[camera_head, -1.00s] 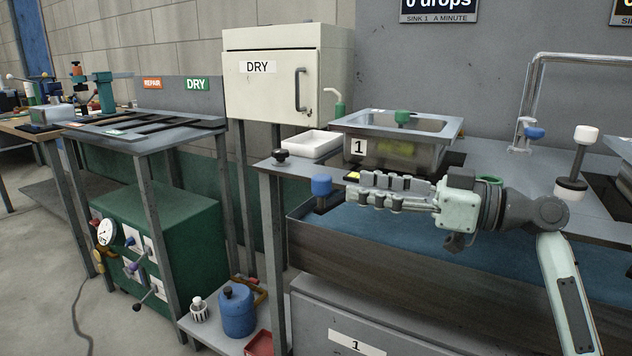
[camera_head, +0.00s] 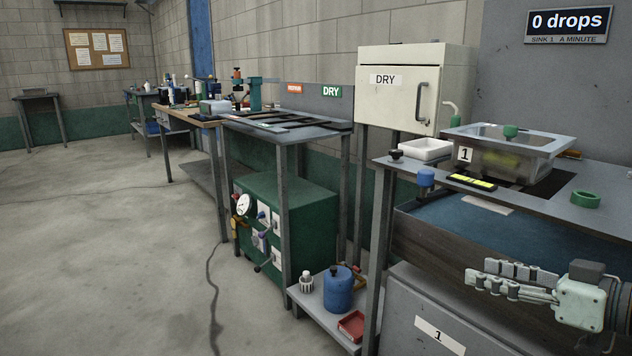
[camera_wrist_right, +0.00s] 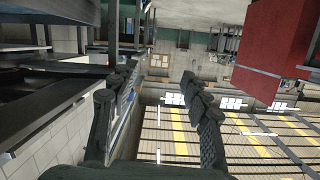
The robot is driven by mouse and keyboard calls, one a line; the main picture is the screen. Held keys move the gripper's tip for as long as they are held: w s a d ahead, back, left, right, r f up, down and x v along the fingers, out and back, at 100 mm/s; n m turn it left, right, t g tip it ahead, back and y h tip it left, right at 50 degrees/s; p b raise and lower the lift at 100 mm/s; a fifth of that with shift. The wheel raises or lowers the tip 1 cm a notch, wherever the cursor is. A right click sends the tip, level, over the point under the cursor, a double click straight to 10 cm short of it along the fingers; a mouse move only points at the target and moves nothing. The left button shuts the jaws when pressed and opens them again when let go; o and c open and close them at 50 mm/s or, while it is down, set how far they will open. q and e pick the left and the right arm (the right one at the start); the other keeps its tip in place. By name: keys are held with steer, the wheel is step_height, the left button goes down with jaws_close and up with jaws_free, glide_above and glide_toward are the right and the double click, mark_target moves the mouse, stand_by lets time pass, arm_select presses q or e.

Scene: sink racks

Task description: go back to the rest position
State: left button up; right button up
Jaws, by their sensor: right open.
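My right gripper (camera_head: 512,281) is at the lower right of the head view, in front of the sink bench and below its top edge. Its fingers point left. In the right wrist view the two dark fingers (camera_wrist_right: 160,100) stand apart with nothing between them. My left gripper is not in view.
The bench top (camera_head: 520,195) holds the sink basin marked 1 (camera_head: 508,155), a white tray (camera_head: 425,149) and a green ring (camera_head: 585,199). A DRY cabinet (camera_head: 400,90) stands behind. A green machine (camera_head: 300,205) and a blue can (camera_head: 338,290) are lower left. The floor (camera_head: 110,240) at left is clear.

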steer(key=s+a+f+m+g+h+p, duration=0.1)
steer(key=s+f+m+g+h, duration=0.15)
steer(key=f, duration=0.95)
steer(key=s+f+m+g+h+p, duration=0.1)
steer(key=s+f+g+h, duration=0.2)
steer(key=f, duration=1)
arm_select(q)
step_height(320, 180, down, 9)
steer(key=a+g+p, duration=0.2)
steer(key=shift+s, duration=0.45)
arm_select(e)
steer(key=s+f+g+h, duration=0.3)
steer(key=s+f+h, duration=0.2)
steer(key=s+f, duration=0.7)
steer(key=s+m, duration=0.1)
steer(key=s, duration=0.2)
steer(key=shift+s+a+f+g, duration=0.15)
steer(key=shift+s+f+g, duration=0.15)
steer(key=shift+s+g, duration=0.05)
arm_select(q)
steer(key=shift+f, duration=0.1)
